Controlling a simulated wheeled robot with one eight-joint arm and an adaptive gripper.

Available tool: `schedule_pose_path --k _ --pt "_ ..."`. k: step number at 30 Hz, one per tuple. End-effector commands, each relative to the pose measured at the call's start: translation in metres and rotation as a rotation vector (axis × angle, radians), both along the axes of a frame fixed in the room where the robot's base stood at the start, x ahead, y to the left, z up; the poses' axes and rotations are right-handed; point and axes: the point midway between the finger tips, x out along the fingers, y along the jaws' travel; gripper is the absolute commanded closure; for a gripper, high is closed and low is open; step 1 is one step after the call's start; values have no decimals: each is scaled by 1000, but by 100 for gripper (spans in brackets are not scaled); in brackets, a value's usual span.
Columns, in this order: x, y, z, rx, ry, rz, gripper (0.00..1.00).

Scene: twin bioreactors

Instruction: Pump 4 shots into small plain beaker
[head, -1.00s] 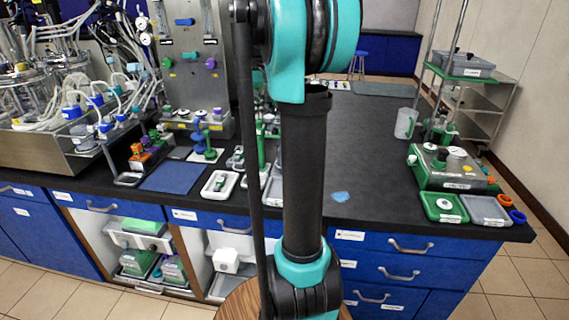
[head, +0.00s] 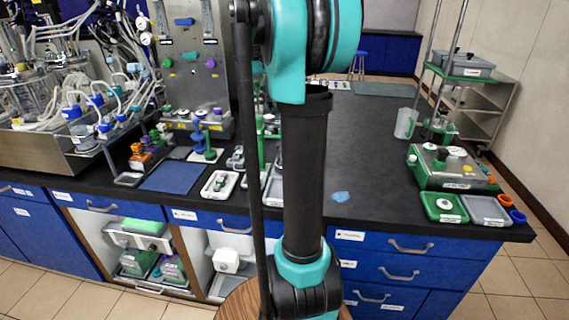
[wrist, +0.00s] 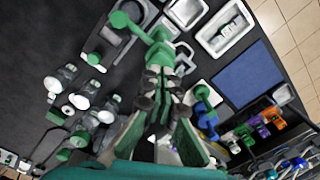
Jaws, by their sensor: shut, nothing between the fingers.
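My gripper (wrist: 163,88) shows in the wrist view with its dark fingers together, empty. It is over the black bench, and a green long-necked piece with a round end (wrist: 122,20) lies just beyond its fingertips; I cannot tell whether they touch. A blue pump-like piece (head: 199,136) and a green one (head: 209,152) stand side by side on the bench. The blue one also shows in the wrist view (wrist: 207,122), right of the fingers. Several clear vessels with white or green tops (wrist: 78,101) stand left of the fingers. I cannot tell which is the small plain beaker. The arm hides my gripper in the head view.
A blue mat (head: 172,178) and a white tray (head: 219,185) lie near the bench's front edge. Bioreactor glassware and tubing (head: 85,95) crowd the left. A green-based device (head: 445,168) stands at the right. The bench between arm and device is largely clear.

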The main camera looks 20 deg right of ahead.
Motion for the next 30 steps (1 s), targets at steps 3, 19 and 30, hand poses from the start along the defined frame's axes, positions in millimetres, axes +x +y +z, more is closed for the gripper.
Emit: schedule_pose_path --k 3,19,30 --pt "0 0 10 0 0 0 100" --pt "0 0 54 0 0 0 100" --pt "0 0 57 0 0 0 100"
